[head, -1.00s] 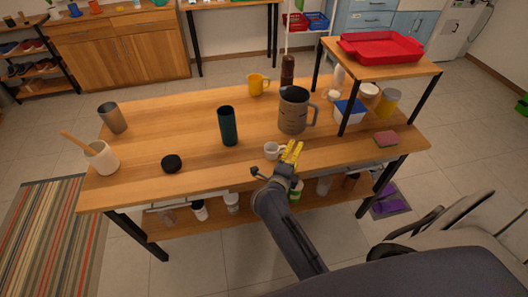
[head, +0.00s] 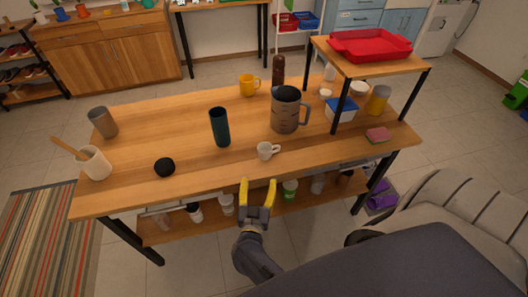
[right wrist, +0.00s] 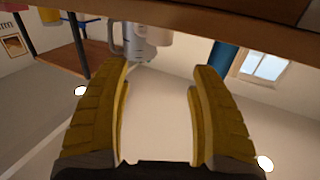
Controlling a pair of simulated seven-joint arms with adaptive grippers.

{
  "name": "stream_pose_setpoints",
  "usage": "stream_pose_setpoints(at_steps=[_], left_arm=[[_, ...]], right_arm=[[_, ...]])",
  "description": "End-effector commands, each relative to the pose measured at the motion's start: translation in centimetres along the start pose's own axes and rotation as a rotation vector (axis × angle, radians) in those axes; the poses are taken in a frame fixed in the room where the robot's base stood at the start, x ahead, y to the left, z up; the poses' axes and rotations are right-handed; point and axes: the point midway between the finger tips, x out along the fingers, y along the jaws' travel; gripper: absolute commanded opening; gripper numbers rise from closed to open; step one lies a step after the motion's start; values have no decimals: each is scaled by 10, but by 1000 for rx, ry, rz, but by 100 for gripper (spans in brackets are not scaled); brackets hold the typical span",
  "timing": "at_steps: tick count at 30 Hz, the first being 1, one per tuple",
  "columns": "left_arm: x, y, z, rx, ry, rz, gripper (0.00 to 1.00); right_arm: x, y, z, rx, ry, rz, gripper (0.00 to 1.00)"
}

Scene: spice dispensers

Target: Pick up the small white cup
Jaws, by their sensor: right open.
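The small white cup (head: 265,151) stands upright on the wooden table (head: 190,168) near its front edge, its handle to the right in the head view. My right gripper (head: 258,183) has yellow fingers spread apart with nothing between them. It is in front of the table edge, on the viewer's side of the cup and apart from it. In the right wrist view, which looks upside down, both open fingers (right wrist: 160,75) show, with a pale cup-like shape (right wrist: 159,38) beyond them near the grey pitcher. My left gripper is not in view.
The large grey pitcher (head: 285,110) stands behind and right of the cup; a dark tumbler (head: 219,128) stands to its left. A black round object (head: 164,167) and a utensil cup (head: 95,163) are further left. A raised shelf (head: 385,64) stands at right. The table around the cup is clear.

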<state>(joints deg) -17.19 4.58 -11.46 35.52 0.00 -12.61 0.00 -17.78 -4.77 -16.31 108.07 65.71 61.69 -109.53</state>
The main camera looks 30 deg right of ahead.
Motion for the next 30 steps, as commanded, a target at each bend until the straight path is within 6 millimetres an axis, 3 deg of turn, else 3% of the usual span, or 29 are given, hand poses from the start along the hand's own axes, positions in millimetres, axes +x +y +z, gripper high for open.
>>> stream_pose_setpoints(at_steps=[15,30], left_arm=[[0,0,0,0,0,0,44],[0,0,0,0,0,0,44]], right_arm=[[90,0,-2,2,3,0,62],[116,1,-1,3,2,1,62]])
